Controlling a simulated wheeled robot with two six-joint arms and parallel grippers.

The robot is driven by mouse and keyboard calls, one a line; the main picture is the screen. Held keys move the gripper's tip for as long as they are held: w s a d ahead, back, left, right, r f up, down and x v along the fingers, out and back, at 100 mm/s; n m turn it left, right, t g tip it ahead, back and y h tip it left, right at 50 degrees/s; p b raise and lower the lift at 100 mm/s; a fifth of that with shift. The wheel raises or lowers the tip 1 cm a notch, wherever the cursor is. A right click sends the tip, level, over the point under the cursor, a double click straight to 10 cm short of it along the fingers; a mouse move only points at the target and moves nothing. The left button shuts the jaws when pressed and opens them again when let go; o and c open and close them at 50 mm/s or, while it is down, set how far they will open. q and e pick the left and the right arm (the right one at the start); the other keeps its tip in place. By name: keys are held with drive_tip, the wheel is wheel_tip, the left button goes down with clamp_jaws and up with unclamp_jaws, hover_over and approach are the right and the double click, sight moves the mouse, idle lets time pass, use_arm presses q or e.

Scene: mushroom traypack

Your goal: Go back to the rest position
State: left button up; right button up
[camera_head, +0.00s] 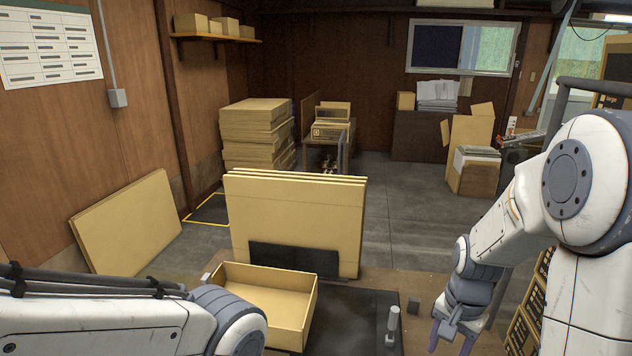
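My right arm comes in from the right, and its gripper (454,337) hangs low over the front right of the work table (425,285). The two purple-grey fingers stand apart with nothing visible held between them. The lower part is close to the bottom edge of the picture. My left arm (110,325) lies across the bottom left, with its rounded joint in front of the open cardboard tray. Its gripper is not seen in the picture.
An open, empty-looking cardboard tray (310,312) sits on the table. Upright cardboard panels (295,215) stand behind it. Printed boxes (524,325) stand at right.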

drive_tip(key=s+a+r+n, duration=0.2)
drive_tip(key=s+a+n, duration=0.15)
drive_tip(key=a, duration=0.45)
drive_tip(key=s+a+r+n, duration=0.2)
drive_tip(key=a+r+n, duration=0.1)
drive_tip(key=a+n, duration=0.3)
drive_tip(key=s+a+r+n+y, duration=0.1)
drive_tip(key=s+a+r+n, duration=0.1)
drive_tip(key=s+a+n, duration=0.6)
drive_tip(key=s, duration=0.3)
drive_tip(key=shift+s+a, duration=0.3)
drive_tip(key=shift+a+r, duration=0.1)
